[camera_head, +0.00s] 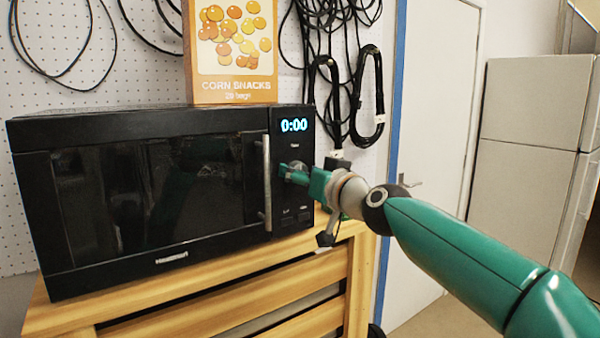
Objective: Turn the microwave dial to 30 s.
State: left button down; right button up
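A black microwave (150,190) stands on a wooden cabinet, its door shut. Its display (294,125) at the top of the control panel reads 0:00 in blue. The dial (299,167) sits below the display and is partly hidden by my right gripper (288,171). The green fingers of the gripper are at the dial; whether they touch or grip it I cannot tell. My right arm comes in from the right. My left gripper is not in view.
A box of corn snacks (234,50) stands on top of the microwave. The door handle (266,183) is just left of the panel. Black cables (368,95) hang on the pegboard behind. A white fridge (530,150) stands at the right.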

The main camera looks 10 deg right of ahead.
jog(key=c, duration=1)
jog(key=shift+a, duration=0.3)
jog(key=shift+c, duration=0.7)
jog(key=shift+d, duration=0.2)
jog(key=shift+m, duration=0.4)
jog(key=shift+d+f+m+g+p, duration=0.15)
jog(key=shift+m+p, duration=0.35)
jog(key=shift+m, duration=0.75)
jog(key=shift+m+g+p, duration=0.15)
jog(key=shift+m+p, duration=0.35)
jog(key=shift+m, duration=0.75)
